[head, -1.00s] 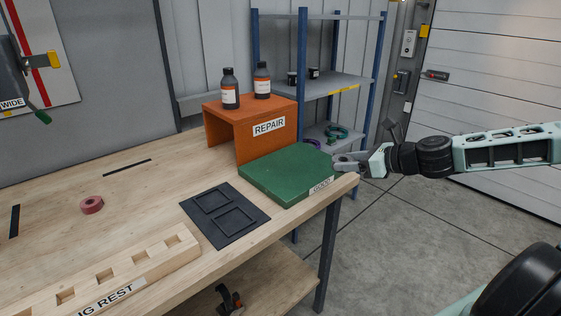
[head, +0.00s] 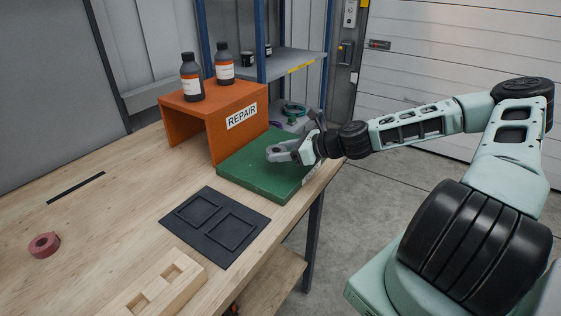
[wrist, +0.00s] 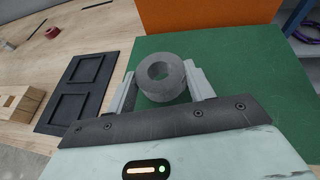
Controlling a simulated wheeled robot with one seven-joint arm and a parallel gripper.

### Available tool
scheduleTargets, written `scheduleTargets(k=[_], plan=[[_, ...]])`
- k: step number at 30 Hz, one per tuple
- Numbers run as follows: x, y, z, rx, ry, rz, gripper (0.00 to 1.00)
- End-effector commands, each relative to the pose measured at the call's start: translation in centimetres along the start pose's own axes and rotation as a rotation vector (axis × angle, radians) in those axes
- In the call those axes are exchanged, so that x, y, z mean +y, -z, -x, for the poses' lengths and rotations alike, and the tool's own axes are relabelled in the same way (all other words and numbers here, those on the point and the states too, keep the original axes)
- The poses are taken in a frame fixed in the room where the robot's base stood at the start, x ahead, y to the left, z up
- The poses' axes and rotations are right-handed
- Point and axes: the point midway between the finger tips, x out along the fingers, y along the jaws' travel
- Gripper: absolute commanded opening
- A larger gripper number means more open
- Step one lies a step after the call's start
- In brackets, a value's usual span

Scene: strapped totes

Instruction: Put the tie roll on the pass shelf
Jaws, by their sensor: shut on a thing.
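My gripper (head: 281,152) is over the green pad (head: 240,182) at the right end of the bench. It is shut on a grey ring-shaped roll, which I take as the tie roll (wrist: 164,92), between its two fingers in the wrist view. The roll's hole faces the wrist camera. I cannot tell whether the roll touches the pad. A blue-posted rack with grey shelves (head: 295,62) stands behind the bench; its upper shelf has a yellow edge label too small to read. I cannot tell which shelf is the pass shelf.
An orange REPAIR stand (head: 205,112) with two dark bottles (head: 191,78) stands behind the pad. A black tray (head: 213,226), a wooden slotted block (head: 165,290) and a reddish roll (head: 44,245) are on the bench. Open floor lies right of the bench.

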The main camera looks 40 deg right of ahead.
Motion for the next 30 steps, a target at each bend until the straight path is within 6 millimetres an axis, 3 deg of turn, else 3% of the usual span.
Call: scheduleTargets(k=[10, 22, 23, 24, 25, 30], plan=[[0.0, 3.6, -1.5, 0.000, -0.001, -0.001, 0.31], [0.0, 4.2, -1.8, 0.000, 0.000, 0.000, 0.31], [0.0, 4.1, -1.7, 0.000, 0.000, 0.000, 0.58], [0.0, 4.1, -1.7, 0.000, 0.000, 0.000, 0.69], [0.0, 4.1, -1.7, 0.000, 0.000, 0.001, 0.74], [0.0, 4.1, -1.7, 0.000, 0.000, 0.001, 0.74]])
